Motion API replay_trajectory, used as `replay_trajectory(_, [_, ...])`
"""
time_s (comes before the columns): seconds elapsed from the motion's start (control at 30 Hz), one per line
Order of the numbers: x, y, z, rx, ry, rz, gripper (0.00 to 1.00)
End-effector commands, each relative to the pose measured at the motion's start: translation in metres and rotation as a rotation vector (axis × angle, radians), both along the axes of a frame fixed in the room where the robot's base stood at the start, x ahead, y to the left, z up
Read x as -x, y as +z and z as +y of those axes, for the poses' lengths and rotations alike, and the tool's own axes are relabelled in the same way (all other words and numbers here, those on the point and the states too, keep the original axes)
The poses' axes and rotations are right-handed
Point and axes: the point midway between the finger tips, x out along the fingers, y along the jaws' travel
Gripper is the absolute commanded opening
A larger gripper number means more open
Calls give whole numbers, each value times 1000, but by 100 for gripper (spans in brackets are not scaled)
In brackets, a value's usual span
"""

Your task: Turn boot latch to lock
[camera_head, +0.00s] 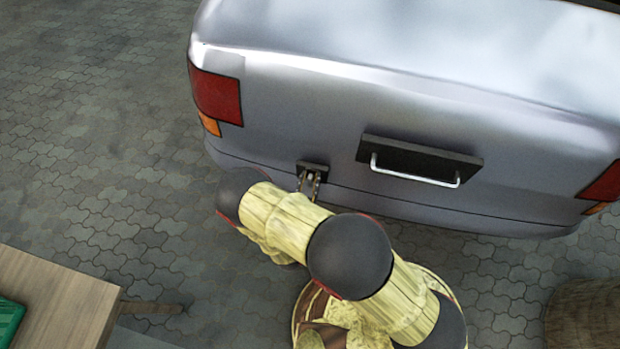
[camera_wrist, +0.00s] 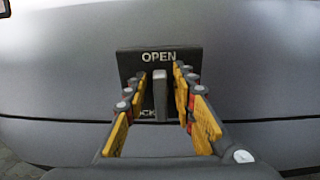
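The boot latch is a black plate (camera_wrist: 126,66) on the car's silver rear, with "OPEN" printed at the top and a partly hidden word ending in "CK" at the bottom. A grey lever (camera_wrist: 160,96) stands upright in its middle. My gripper (camera_wrist: 161,84) is open, with one yellow-padded finger on each side of the lever; a gap shows on both sides. In the head view, the latch plate (camera_head: 313,165) is small, below and left of the handle, and my gripper (camera_head: 309,184) reaches it from below. The fingers hide the plate's lower sides.
A black panel with a silver bar handle (camera_head: 415,176) sits on the car's rear (camera_head: 290,120), right of the latch. A wooden table (camera_head: 60,300) stands at the lower left, with a green object (camera_head: 10,318) on it. A round brown object (camera_head: 585,315) is at the lower right. Paving at left is clear.

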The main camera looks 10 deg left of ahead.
Motion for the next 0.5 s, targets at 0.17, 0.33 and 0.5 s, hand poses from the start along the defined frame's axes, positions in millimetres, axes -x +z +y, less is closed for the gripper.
replay_trajectory(0.17, [0,0,0,0,0,0,14])
replay_trajectory(0.33, [0,0,0,0,0,0,4])
replay_trajectory(0.5, [0,0,0,0,0,0,0])
